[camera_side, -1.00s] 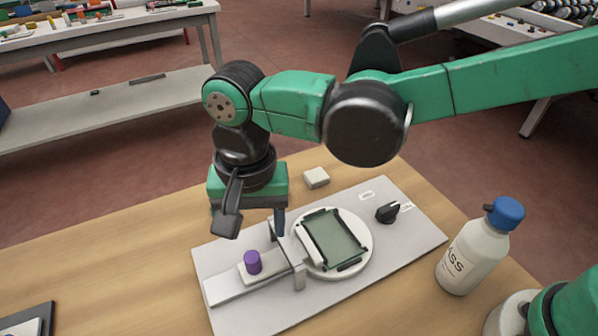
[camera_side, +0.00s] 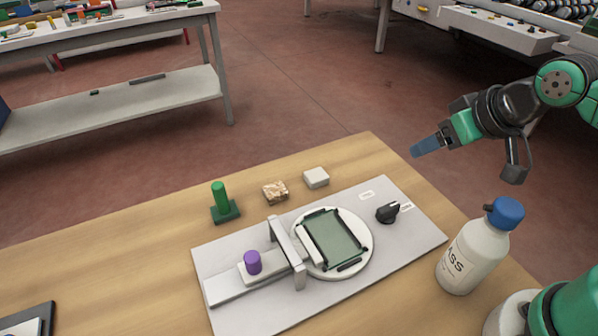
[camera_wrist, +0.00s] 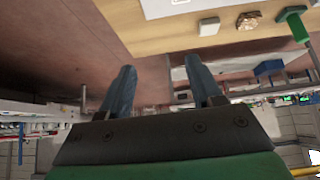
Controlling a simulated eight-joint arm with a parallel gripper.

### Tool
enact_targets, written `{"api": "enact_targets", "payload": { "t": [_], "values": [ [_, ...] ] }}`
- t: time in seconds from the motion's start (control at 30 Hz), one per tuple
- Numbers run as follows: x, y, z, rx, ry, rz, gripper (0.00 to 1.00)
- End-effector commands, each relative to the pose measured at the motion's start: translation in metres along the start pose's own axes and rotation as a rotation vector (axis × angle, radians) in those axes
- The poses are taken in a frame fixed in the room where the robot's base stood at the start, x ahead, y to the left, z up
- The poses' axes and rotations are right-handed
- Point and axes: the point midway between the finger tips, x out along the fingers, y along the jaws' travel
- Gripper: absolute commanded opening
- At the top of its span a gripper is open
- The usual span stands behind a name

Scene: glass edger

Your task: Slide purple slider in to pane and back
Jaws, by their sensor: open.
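The purple slider knob (camera_side: 253,262) stands upright on a light block on the rail (camera_side: 232,286) at the left of the grey base plate (camera_side: 330,292). A grey bracket (camera_side: 287,252) spans the rail between the knob and the round turntable. The greenish glass pane (camera_side: 335,238) lies on the white turntable (camera_side: 364,258), held between dark edge clamps. My gripper (camera_side: 415,151) is at the upper right, raised and well away from the slider. In the wrist view its two blue fingers (camera_wrist: 158,78) are apart with nothing between them.
A black knob (camera_side: 388,212) sits right of the turntable. A white bottle with blue cap (camera_side: 472,255) stands at the right. A green peg (camera_side: 220,200), a brown patterned block (camera_side: 276,192) and a pale block (camera_side: 316,177) stand behind the plate. A dark tray (camera_side: 30,322) lies front left.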

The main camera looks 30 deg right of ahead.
Motion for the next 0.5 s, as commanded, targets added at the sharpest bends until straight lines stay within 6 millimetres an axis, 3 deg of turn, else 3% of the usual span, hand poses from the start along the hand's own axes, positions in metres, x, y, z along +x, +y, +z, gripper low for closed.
{"api": "enact_targets", "payload": {
  "t": [0.37, 0.5],
  "values": [
    [0.0000, -0.0007, -0.0001, 0.000, -0.002, -0.002, 0.58],
    [0.0001, -0.0092, -0.0056, -0.067, -0.024, -0.021, 0.58]
  ]
}}
